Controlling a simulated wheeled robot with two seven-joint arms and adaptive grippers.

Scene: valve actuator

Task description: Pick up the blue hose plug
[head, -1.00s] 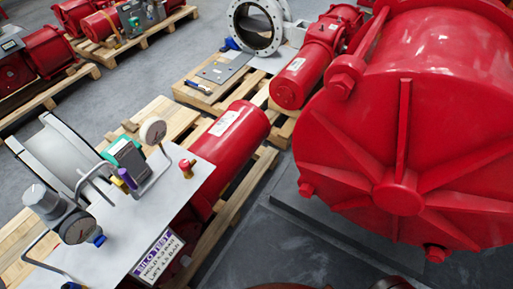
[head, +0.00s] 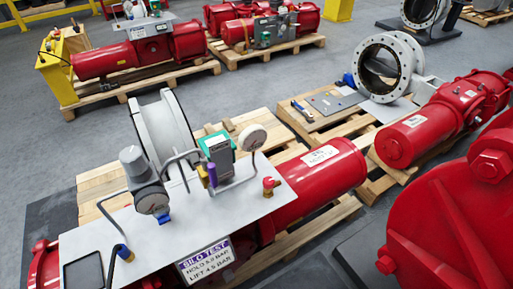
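Several small blue parts show, and I cannot tell for sure which is the hose plug. One blue piece (head: 124,252) sits at the end of a thin black hose (head: 108,215) over the white panel (head: 185,238). A blue fitting (head: 163,215) is under the grey-topped gauge (head: 150,199) on the same panel. A larger blue object (head: 348,80) lies beside the flanged valve ring on the back pallet. Neither of my grippers is in view.
A gauge (head: 252,137), a green-edged device (head: 218,153) and a red knob (head: 268,187) stand on the panel. A red cylinder (head: 325,170) and large red housing (head: 450,225) lie to the right.

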